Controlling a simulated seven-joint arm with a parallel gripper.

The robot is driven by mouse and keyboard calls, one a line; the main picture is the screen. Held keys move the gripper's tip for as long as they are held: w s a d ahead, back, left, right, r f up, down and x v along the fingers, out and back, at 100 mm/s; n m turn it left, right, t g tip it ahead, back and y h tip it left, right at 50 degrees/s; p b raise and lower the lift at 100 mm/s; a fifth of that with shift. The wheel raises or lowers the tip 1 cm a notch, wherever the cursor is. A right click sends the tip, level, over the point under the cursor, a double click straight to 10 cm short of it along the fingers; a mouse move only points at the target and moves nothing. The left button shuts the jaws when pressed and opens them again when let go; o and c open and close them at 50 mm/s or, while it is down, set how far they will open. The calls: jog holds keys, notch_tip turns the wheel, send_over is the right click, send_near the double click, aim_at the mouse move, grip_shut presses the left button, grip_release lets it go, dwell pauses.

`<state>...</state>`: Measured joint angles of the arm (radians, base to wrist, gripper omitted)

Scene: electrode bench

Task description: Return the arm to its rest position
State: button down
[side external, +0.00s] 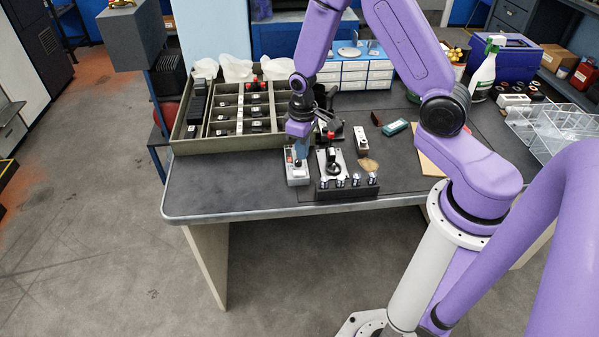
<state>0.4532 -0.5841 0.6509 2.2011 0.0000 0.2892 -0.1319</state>
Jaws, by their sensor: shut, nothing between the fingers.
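My purple arm reaches over the dark bench (230,190) from the right. I cannot tell whether the fingertips touch the box.
A metal plate fixture with a black knob (331,163) and a dark rack with several silver knobs (345,188) stand just right of my gripper. A divided tray (187,142) is behind left. A spray bottle (484,72) and clear bins (556,130) stand right. The front left bench is clear.

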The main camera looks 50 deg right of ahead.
jog(key=shift+r, duration=0.6)
jog(key=s+a+r+n, duration=0.5)
jog(key=s+a+r, duration=0.3)
jog(key=s+r, duration=0.2)
jog(key=s+r+n, duration=0.2)
jog(key=s+r, duration=0.1)
jog(key=s, duration=0.4)
jog(key=s+r+n, duration=0.2)
jog(key=s+r, duration=0.2)
jog(key=s, duration=0.4)
jog(key=shift+s+d+n, duration=0.25)
jog(key=shift+d+n, duration=0.05)
jog(key=shift+d, duration=0.05)
